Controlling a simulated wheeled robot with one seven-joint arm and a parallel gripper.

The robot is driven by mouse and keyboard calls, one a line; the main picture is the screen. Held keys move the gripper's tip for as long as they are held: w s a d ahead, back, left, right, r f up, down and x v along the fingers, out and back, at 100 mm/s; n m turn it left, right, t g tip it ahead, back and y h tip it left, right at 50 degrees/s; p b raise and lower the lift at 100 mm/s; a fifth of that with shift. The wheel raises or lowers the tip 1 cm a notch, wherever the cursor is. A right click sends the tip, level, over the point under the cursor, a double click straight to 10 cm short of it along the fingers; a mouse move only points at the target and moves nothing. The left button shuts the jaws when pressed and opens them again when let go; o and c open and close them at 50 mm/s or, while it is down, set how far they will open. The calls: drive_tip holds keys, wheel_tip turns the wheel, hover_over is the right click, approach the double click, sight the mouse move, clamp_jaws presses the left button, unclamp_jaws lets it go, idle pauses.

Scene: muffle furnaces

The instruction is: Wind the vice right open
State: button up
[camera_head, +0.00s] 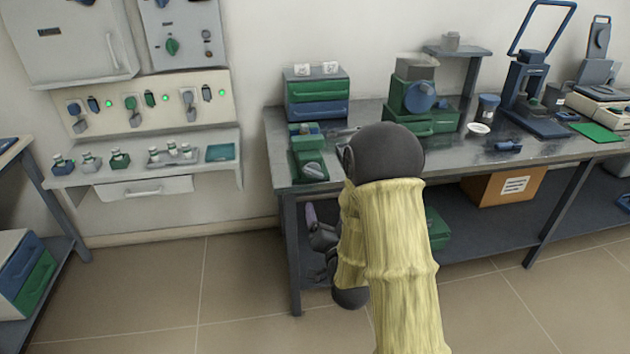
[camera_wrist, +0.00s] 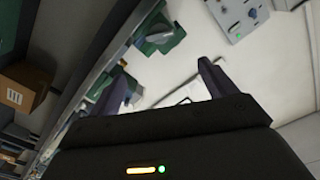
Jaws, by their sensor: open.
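A small green vice (camera_head: 308,152) with a grey handle part at its front stands on the left end of the grey workbench (camera_head: 365,110). My gripper (camera_head: 313,222) is below and in front of it, beside the bench's left end, largely hidden behind my arm in the head view. In the wrist view my gripper (camera_wrist: 170,84) has its two dark fingers wide apart, with nothing held between them. A green object with a grey part (camera_wrist: 160,38) lies beyond the fingers there; it looks like the vice, but I cannot be sure.
Green and blue drawers (camera_head: 318,98) stand behind the vice, with a green machine (camera_head: 417,95) to the right. A cardboard box (camera_head: 503,184) sits on the lower shelf. A wall shelf (camera_head: 150,168) with small bottles is at left. The floor between is clear.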

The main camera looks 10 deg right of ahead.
sight(314, 175)
drive_tip(key=shift+w, duration=0.1)
drive_tip(key=w+p, duration=0.1)
drive_tip(key=w, duration=1.6)
drive_tip(key=shift+w, duration=0.15)
drive_tip(key=c, duration=1)
